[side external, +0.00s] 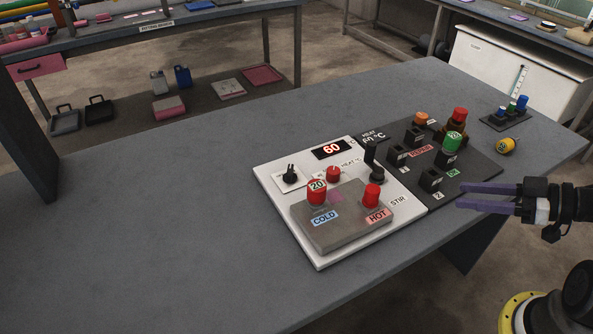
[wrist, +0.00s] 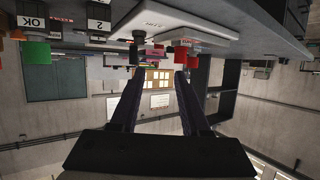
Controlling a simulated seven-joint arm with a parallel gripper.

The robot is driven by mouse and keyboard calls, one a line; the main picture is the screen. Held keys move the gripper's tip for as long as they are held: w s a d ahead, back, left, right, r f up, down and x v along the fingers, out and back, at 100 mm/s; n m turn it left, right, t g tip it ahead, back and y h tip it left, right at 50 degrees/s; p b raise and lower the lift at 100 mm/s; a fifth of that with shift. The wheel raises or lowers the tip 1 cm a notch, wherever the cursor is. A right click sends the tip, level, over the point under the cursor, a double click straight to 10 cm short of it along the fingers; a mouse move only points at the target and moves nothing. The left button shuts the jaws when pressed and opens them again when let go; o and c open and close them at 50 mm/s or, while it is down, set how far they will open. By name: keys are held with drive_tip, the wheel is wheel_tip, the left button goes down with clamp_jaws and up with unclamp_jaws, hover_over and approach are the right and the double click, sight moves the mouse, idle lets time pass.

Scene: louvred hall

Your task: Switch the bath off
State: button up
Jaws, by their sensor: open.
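The bath is a white unit (side external: 276,208) on the grey table, with a red display (side external: 331,149) reading 60. A black knob (side external: 290,175) sits at its back left, a red knob (side external: 333,174) by the HEAT label, and a dark knob (side external: 377,175) near the STIR label. Its grey block (side external: 345,238) carries red-topped pieces by COLD (side external: 317,192) and HOT (side external: 371,196). My gripper (side external: 461,196) is open and empty, right of the bath and apart from it. In the wrist view, upside down, its fingers (wrist: 158,78) are spread, with the white unit (wrist: 178,22) at the top.
The table's left part (side external: 180,210) is clear.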

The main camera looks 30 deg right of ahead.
drive_tip(key=w+d+r+m+g+h, duration=0.1)
drive_tip(key=w+d+m+h, duration=0.4)
drive_tip(key=d, duration=0.8)
drive_tip(key=d+m+g+h, duration=0.25)
drive_tip(key=d+h, duration=0.45)
drive_tip(key=d, duration=0.6)
drive_tip(key=w+d+r+m+g+h, duration=0.3)
drive_tip(key=w+d+r+m+g, duration=0.1)
drive_tip(key=w+d+r+m, duration=0.4)
drive_tip(key=w+a+m+g+y, duration=0.2)
drive_tip(key=w+a, duration=0.5)
drive_tip(key=n+g+y, duration=0.2)
drive_tip(key=n+y, duration=0.3)
drive_tip(key=y, duration=0.1)
hover_over(290, 169)
wheel_tip(290, 169, down, 6)
drive_tip(key=shift+f, duration=4.75)
clamp_jaws()
